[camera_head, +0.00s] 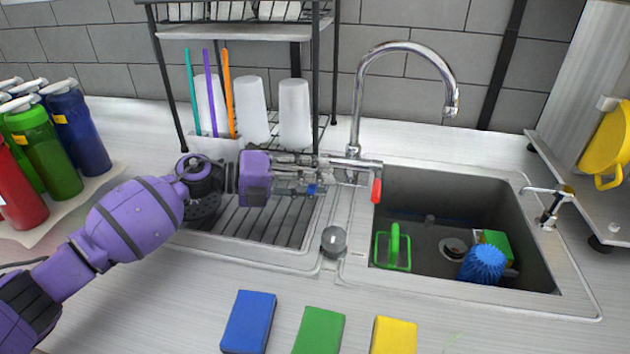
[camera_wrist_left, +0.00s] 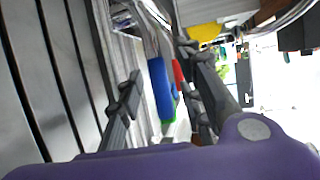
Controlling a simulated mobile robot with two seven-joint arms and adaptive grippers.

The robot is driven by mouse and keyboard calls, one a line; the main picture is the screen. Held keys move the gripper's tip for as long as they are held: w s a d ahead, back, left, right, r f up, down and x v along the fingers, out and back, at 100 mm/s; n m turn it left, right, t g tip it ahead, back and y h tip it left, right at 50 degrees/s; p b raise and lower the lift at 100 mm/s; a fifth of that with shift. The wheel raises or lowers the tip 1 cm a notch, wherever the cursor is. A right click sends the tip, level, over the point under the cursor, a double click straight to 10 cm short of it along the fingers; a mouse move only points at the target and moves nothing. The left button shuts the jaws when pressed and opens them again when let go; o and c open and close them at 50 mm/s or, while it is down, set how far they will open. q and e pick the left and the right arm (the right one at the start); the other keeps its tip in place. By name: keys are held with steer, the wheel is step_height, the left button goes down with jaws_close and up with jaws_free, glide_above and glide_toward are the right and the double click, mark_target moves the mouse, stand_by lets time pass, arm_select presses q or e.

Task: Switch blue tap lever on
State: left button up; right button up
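The blue tap lever (camera_head: 315,189) hangs at the left end of the metal tap body, and the red lever (camera_head: 376,190) hangs at its right end. The curved chrome spout (camera_head: 402,48) rises behind. My left gripper (camera_head: 308,172) reaches in from the left, level with the tap, its fingers beside the blue lever. In the left wrist view the fingers (camera_wrist_left: 165,98) are apart, and the blue lever (camera_wrist_left: 160,90) shows in the gap between them, with the red lever (camera_wrist_left: 178,74) behind it. I cannot tell whether a finger touches the blue lever. My right gripper is not in view.
A drying rack (camera_head: 235,30) with cups stands behind my left arm. The sink basin (camera_head: 400,210) holds a green-handled tool, a blue brush and a sponge. Blue, green and yellow sponges (camera_head: 395,335) lie on the front counter. Bottles (camera_head: 45,150) stand at the left.

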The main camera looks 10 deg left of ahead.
arm_select(q)
jaws_close()
steer(key=shift+r, duration=0.1)
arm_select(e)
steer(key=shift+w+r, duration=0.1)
